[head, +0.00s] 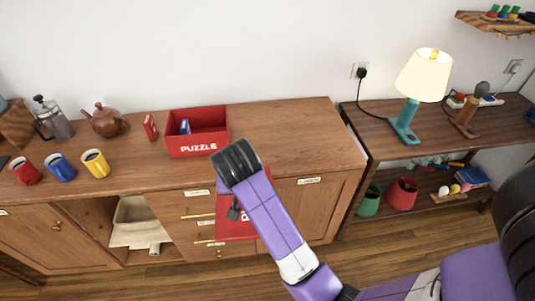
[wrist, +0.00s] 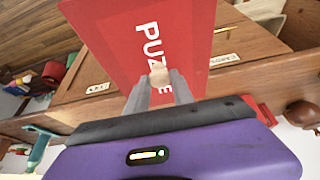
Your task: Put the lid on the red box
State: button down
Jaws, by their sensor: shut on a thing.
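The open red box (head: 198,143), marked PUZZLE, stands on the wooden cabinet top with a small blue thing inside. My gripper (wrist: 160,84) is shut on the pale knob (wrist: 159,75) of the red lid (wrist: 188,38), which also bears PUZZLE lettering. In the head view the lid (head: 236,230) hangs before the cabinet drawers, below and right of the box, partly hidden by my arm. The lid looks steeply tilted there. My gripper (head: 233,213) shows only in part in that view.
A small red packet (head: 150,127) stands just left of the box. The cabinet top (head: 285,135) right of the box is clear. A lamp (head: 417,90) stands on the right shelf.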

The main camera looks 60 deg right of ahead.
jog(key=a+f+n+y, duration=0.2)
jog(key=a+f+n, duration=0.3)
jog(key=a, duration=0.3)
jog(key=a+f+n+t+y, duration=0.1)
jog(key=a+f+n, duration=0.4)
jog(key=a, duration=0.3)
jog(key=shift+w+a+t+y, duration=0.2)
jog(key=shift+t+y, duration=0.1)
jog(key=shift+y, duration=0.1)
